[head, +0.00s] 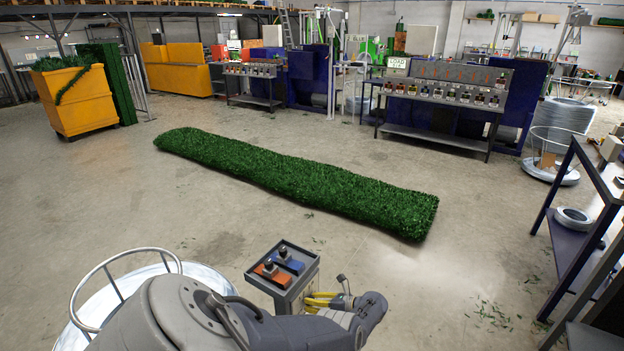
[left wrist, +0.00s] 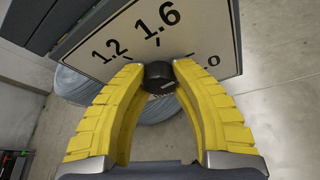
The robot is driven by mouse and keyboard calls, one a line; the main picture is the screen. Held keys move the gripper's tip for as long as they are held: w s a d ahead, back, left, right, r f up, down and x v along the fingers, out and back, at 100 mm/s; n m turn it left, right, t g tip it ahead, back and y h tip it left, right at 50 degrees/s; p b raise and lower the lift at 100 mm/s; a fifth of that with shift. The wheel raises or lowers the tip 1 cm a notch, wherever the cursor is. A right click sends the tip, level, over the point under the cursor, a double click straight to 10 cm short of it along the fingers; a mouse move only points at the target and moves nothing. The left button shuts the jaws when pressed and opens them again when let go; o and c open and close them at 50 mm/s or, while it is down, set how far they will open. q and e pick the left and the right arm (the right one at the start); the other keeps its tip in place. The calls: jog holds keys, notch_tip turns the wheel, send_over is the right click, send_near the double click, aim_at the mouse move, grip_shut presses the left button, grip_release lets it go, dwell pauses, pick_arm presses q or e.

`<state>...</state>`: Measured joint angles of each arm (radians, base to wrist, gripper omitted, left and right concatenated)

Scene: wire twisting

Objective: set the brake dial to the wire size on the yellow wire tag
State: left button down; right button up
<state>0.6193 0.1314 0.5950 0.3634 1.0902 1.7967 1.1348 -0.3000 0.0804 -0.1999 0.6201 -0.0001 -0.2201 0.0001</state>
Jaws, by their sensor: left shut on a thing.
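The brake dial is a black knob (left wrist: 158,76) in the left wrist view, on a pale plate (left wrist: 195,20). The plate reads 1.2, 1.6 and a partly covered number ending in .0. The knob has a small light mark, but I cannot tell which number it points to. My left gripper (left wrist: 160,72) has its yellow fingers shut on the knob from both sides. In the head view the left gripper (head: 311,300) is beside a grey control box (head: 300,292); the knob is hidden there. I cannot make out the yellow wire tag. My right gripper is not in view.
The control box carries an orange and a blue switch block (head: 284,262) on top. A wire coil (head: 100,305) with a hoop lies at the lower left. A long green garland strip (head: 300,180) lies across the floor. A dark shelf (head: 575,240) stands at the right.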

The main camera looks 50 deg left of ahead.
pick_arm(q)
jog(key=shift+s+f, duration=0.1)
dwell(0.3)
jog(key=c, duration=1)
grip_release()
jog(key=shift+o, duration=0.2)
jog(key=shift+d, duration=0.1)
jog(key=v, duration=1.2)
